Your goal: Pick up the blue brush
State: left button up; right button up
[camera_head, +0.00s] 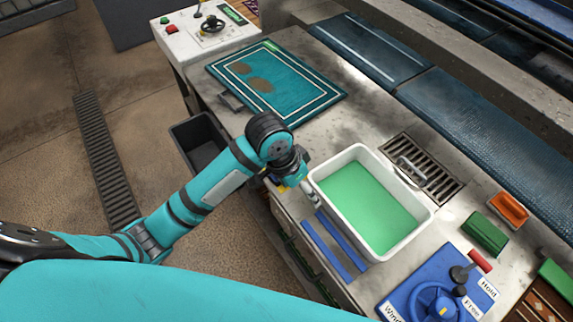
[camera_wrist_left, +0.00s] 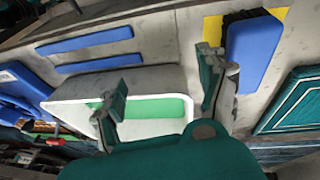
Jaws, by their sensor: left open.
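The blue brush (camera_wrist_left: 252,58) has a long blue back and dark bristles along one side. It lies on a yellow patch at the upper right of the left wrist view. In the head view my left arm and gripper hide most or all of it. My left gripper (camera_head: 308,187) is at the near left corner of the white tub. In the left wrist view the gripper (camera_wrist_left: 160,95) has its two teal fingers wide apart, with nothing held between them. The brush is just beyond the right finger, outside the gap. My right gripper is not in view.
The white tub (camera_head: 419,223) of green liquid stands beside my left gripper. Blue strips (camera_head: 333,247) lie at the counter's near edge. A teal mat (camera_head: 300,92) lies farther left. A green block (camera_head: 485,232), an orange one (camera_head: 510,208) and a blue wheel panel (camera_head: 410,285) are right.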

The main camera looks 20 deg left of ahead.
pick_arm(q)
jog(key=w+a+r+g+y, duration=0.1)
jog(key=w+a+r+y, duration=0.15)
jog(key=w+r, duration=0.3)
jog(key=w+a+r+g+y, duration=0.1)
jog(key=w+a+r, duration=0.3)
jog(key=r, duration=0.3)
jog(key=f+p, duration=0.1)
jog(key=f, duration=0.2)
jog(key=f+p, duration=0.1)
jog(key=f, duration=0.3)
jog(key=f+p, duration=0.1)
jog(key=f, duration=0.3)
jog(key=shift+s+f, duration=0.2)
jog(key=shift+s, duration=0.05)
jog(key=shift+f, duration=0.25)
notch_tip(320, 180, down, 5)
jog(key=shift+s+d+r+p, duration=0.1)
jog(key=shift+p, duration=0.85)
jog(key=c, duration=1.3)
jog(key=shift+c, duration=0.2)
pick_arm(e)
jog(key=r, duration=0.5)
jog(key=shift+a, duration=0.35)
pick_arm(q)
jog(key=shift+r, duration=0.2)
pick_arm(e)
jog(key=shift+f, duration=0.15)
